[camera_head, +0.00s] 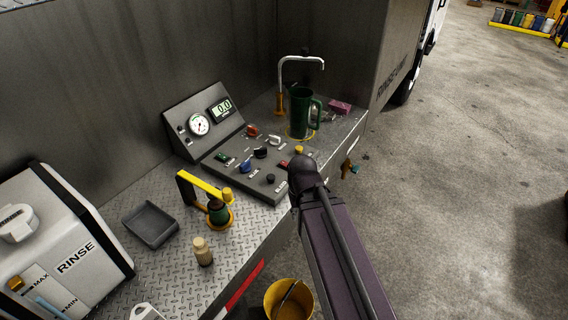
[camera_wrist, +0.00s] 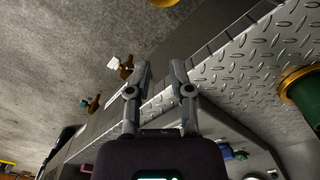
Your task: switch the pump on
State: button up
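The sloped control panel (camera_head: 235,178) sits on the metal deck, with several small coloured controls. A green switch (camera_head: 225,157) is at its left, a blue knob (camera_head: 245,167) near the middle, a red control (camera_head: 284,163) at the right, and black, orange and yellow ones among them. The labels are too small to read, so I cannot tell which is the pump's. A gauge box (camera_head: 201,124) behind shows a dial and "0.0". My gripper (camera_wrist: 160,66) is open and empty in the wrist view, its fingers apart. In the head view my arm hides the fingers near the panel's right end.
A green mug (camera_head: 299,113) stands beside a bent spout (camera_head: 283,75). A yellow-handled hand pump (camera_head: 205,188), a beige bottle (camera_head: 203,252), a grey tray (camera_head: 150,225) and a rinse tank (camera_head: 60,245) are left. A brass tap (camera_head: 348,169) juts from the deck edge; a yellow bucket (camera_head: 288,300) is below.

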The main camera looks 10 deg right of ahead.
jog(key=shift+w+r, duration=0.2)
jog(key=shift+w, duration=0.05)
grip_shut()
notch_tip(320, 180, up, 14)
jog(key=m+t+y+p, duration=0.1)
jog(key=m+p, duration=0.8)
jog(key=p, duration=0.5)
send_over(282, 161)
jog(key=s+d, duration=0.1)
jog(key=s, duration=0.1)
jog(key=shift+w+d, duration=0.1)
jog(key=shift+w, duration=0.1)
jog(key=shift+f, duration=0.2)
jog(key=f+b, duration=0.4)
jog(key=w+a+f+b, duration=0.1)
jog(key=f+b, duration=0.8)
jog(key=b, duration=0.1)
jog(key=shift+w+a+f, duration=0.15)
jog(key=shift+a+f, duration=0.05)
jog(key=shift+f, duration=0.1)
jog(key=shift+d, duration=0.15)
